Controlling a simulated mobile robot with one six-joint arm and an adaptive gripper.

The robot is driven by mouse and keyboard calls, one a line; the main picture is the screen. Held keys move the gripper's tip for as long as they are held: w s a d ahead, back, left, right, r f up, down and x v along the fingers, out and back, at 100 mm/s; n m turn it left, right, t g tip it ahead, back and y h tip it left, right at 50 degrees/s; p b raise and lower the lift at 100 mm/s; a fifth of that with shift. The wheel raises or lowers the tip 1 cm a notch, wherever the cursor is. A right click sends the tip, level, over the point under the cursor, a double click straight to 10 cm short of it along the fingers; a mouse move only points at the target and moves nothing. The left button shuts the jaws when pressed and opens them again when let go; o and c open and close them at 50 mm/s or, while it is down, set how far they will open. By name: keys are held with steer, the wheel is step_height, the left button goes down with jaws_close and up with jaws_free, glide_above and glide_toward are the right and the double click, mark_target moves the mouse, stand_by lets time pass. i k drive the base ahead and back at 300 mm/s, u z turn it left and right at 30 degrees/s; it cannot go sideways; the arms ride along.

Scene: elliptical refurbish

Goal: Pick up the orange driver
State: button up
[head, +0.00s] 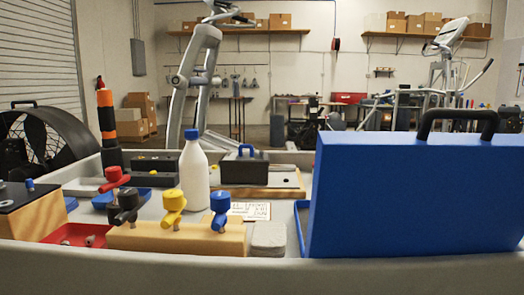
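An upright orange cylinder with black bands (106,115) stands at the left, behind the red-topped knob. It is the only clearly orange tool-like thing in view, and I cannot tell for sure whether it is the orange driver. Its lower part is dark and its foot is partly hidden by things in front. My gripper is not in view.
The grey-rimmed work surface (400,270) is crowded. A wooden block (180,238) bears yellow and blue knobs. A white bottle (195,175), a dark box with a blue handle (243,168) and a red tray (70,236) stand around. A large blue case (410,195) blocks the right.

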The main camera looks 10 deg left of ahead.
mark_target(106, 109)
steer(key=u, duration=0.85)
